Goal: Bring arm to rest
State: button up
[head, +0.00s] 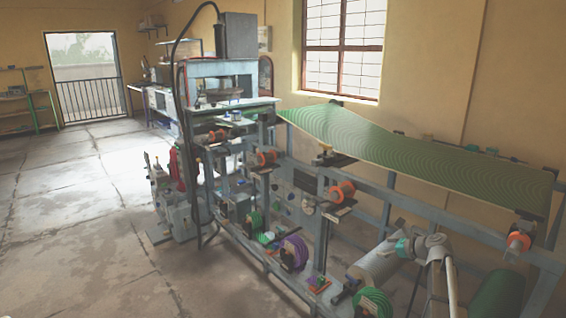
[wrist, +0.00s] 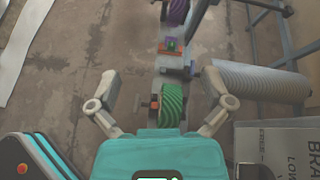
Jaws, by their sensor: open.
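My gripper (wrist: 160,88) is open in the wrist view, its two grey fingers spread wide apart with nothing between the tips. Beyond and between the fingers is a green ribbed roller (wrist: 172,104) on the machine's lower rail. The fingers appear apart from it, though the depth is hard to judge. In the head view my grey and teal arm (head: 430,250) shows at the lower right, in front of the machine frame; its fingers cannot be made out clearly there.
The plate press (head: 222,85) stands at the machine's far end. A green patterned sheet (head: 420,160) slopes along the top of the blue-grey frame. A ribbed grey cylinder (wrist: 260,83) lies right of the gripper. Purple ribbed rollers (head: 293,252) sit low on the frame. Open concrete floor (head: 80,220) is at left.

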jog(key=s+a+f+n+g+h, duration=0.1)
jog(key=s+a+f+n+g, duration=0.4)
jog(key=a+n, duration=0.4)
jog(key=s+a+f+n+g+h, duration=0.25)
jog(key=s+a+n+h, duration=0.2)
jog(key=s+n, duration=0.45)
jog(key=s+a+f+n+g+h, duration=0.25)
jog(key=s+a+n, duration=0.45)
jog(key=s, duration=0.4)
notch_tip(320, 180, up, 17)
jog(key=n+p, duration=0.1)
jog(key=p, duration=1.6)
jog(key=shift+d, duration=0.35)
jog(key=shift+w, duration=0.1)
